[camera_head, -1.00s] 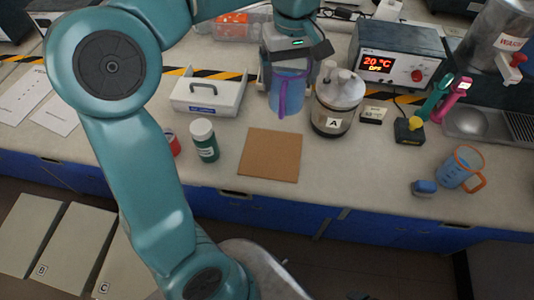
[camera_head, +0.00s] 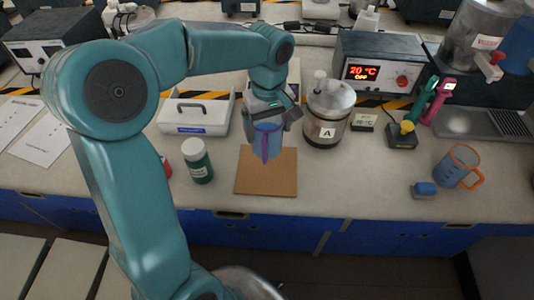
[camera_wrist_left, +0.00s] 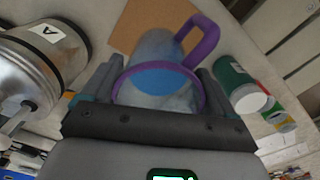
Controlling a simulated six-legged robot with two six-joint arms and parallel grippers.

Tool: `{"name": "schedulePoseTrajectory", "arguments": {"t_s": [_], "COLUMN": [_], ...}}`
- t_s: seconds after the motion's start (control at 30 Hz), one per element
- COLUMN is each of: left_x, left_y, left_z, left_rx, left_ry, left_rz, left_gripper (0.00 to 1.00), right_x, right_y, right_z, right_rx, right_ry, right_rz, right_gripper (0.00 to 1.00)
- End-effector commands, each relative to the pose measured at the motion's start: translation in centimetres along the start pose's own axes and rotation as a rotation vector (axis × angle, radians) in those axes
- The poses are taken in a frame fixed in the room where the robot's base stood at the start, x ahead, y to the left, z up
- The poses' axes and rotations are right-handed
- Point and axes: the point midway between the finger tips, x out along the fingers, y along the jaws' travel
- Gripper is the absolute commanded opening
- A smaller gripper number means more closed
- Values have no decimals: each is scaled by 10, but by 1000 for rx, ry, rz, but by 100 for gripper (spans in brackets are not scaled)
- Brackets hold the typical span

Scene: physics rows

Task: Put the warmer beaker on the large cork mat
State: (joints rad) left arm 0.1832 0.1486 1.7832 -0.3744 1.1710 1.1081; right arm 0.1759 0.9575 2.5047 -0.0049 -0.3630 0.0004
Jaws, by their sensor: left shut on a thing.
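A blue beaker with a purple rim and handle (camera_head: 266,142) is held in my left gripper (camera_head: 266,116), which is shut on it. In the head view it appears over the back part of the large cork mat (camera_head: 265,183); I cannot tell whether it touches the mat. In the left wrist view the beaker (camera_wrist_left: 160,84) sits between the fingers, with blue inside and the cork mat (camera_wrist_left: 135,22) beyond it. Another blue beaker, with an orange rim and handle (camera_head: 455,167), stands at the right of the bench. My right gripper is not in view.
A green bottle (camera_head: 198,162) stands left of the mat and a steel vessel labelled A (camera_head: 326,115) stands behind it to the right. A white box with a handle (camera_head: 194,114) is at the back left.

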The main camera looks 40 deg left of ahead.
Motion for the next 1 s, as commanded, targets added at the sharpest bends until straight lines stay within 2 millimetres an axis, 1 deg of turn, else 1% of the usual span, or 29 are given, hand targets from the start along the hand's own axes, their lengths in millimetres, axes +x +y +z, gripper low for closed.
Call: {"name": "schedulePoseTrajectory", "arguments": {"t_s": [0.03,0.1,0.2,0.33,0.53,0.63,0.83,0.97,1.0], "left_x": [15,30,43,54,86,92,91,96,96], "left_y": [-1,-1,-1,-2,-3,-2,-2,-2,-2], "left_z": [0,0,0,0,0,0,0,0,0], "left_rx": [0,0,1,2,1,2,2,2,2], "left_ry": [-3,-2,-1,-1,-2,0,0,0,0], "left_rz": [-4,-2,-1,-2,-2,0,1,1,1], "left_gripper": [44,44,44,44,44,44,44,44,90], "right_x": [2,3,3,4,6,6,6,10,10], "right_y": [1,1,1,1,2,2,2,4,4], "right_z": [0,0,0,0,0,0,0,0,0], "right_rx": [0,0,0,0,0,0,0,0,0], "right_ry": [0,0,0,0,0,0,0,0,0], "right_rz": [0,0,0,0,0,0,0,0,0], "right_gripper": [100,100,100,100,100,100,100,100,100]}}
